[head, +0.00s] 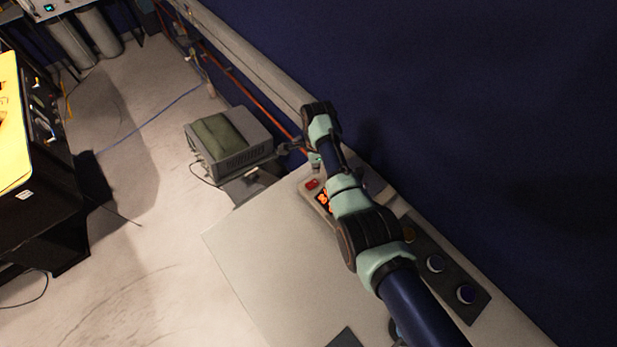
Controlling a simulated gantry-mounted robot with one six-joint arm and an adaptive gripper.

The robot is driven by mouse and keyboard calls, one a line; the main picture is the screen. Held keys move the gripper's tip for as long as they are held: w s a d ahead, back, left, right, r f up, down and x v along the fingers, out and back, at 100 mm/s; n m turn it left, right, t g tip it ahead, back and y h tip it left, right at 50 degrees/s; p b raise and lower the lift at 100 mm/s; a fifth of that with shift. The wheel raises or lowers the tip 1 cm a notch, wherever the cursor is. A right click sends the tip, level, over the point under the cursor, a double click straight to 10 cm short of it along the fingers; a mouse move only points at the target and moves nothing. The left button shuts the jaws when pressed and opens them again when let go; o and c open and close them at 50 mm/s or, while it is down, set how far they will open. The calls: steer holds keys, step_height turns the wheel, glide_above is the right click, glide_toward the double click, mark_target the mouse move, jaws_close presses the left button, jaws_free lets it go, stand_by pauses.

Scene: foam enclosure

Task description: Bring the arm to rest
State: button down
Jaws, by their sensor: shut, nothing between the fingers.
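My arm reaches from the lower right up toward the middle of the head view, over the right side of a pale table. My gripper (288,147) is at the far end of the arm, pointing left, near the right edge of a grey box-shaped device. It looks small and dark, with its fingers together and nothing held. I cannot tell how high it is above the device and the table's far corner.
A pale table (255,255) lies below the arm, its left part clear. A device with a red button and lit display (323,200) is partly hidden under the arm. A dark panel with round knobs (436,263) lies right. The grey device (243,134) carries a green cloth-like item (217,133). A blue wall (480,110) stands right.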

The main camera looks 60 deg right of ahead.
stand_by(0.3)
steer(key=w+a+r+n+t+h+p, duration=0.1)
steer(key=w+a+r+n+t+p, duration=0.1)
steer(key=w+a+r+n, duration=0.45)
steer(key=w+a+r+n+t+h+p, duration=0.1)
steer(key=w+a+r+n+t+p, duration=0.2)
steer(key=a, duration=0.6)
steer(key=w+a+r+n+t+h+p, duration=0.1)
steer(key=w+a+r+n+p, duration=0.1)
steer(key=w+a+r+n, duration=0.35)
steer(key=s+a+r+n+t+y+p, duration=0.1)
steer(key=s+a+r+n+t, duration=0.1)
steer(key=a+r, duration=0.4)
steer(key=s+a+r+n+t+y+p, duration=0.1)
steer(key=s+a+r+n, duration=0.4)
steer(key=a, duration=0.5)
steer(key=s+a+r+n+t+y+p, duration=0.1)
steer(key=s+a+r+n+t+p, duration=0.1)
steer(key=a+r+n, duration=0.5)
step_height(320, 180, up, 2)
steer(key=shift+s+a+r+t, duration=0.15)
steer(key=shift+s+a+t, duration=0.25)
steer(key=shift+s+t, duration=0.45)
